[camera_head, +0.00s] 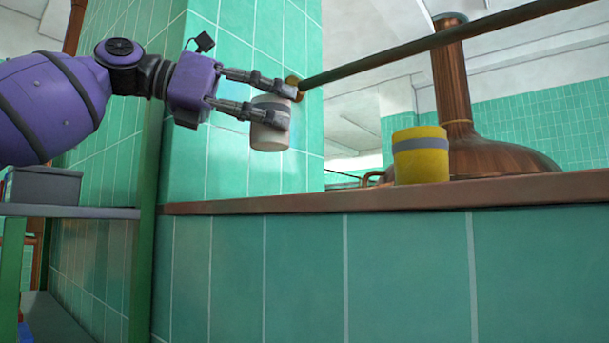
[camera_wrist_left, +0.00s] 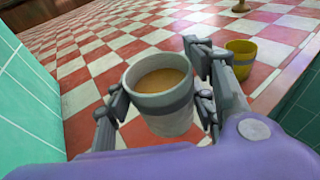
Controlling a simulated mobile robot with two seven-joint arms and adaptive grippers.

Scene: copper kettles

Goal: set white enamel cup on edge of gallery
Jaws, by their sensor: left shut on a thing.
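The white enamel cup (camera_head: 267,138), with a grey band, is held upright in the air in the head view. My left gripper (camera_head: 285,107) is shut on it, with its fingers on either side of the cup. In the left wrist view the cup (camera_wrist_left: 166,120) shows something brown inside. The gallery edge (camera_head: 330,202) is a reddish-brown ledge above a green tiled wall. The cup appears above the ledge, left of the yellow cup, with a visible gap beneath it. My right gripper is out of view.
A yellow cup (camera_head: 420,158) with a grey band stands on the gallery at its edge. A green tiled pillar (camera_head: 235,180) is close behind my gripper. A dark rail (camera_head: 400,48) slants up from the pillar. A copper kettle (camera_head: 495,150) stands behind. Checkered floor (camera_wrist_left: 85,75) between is clear.

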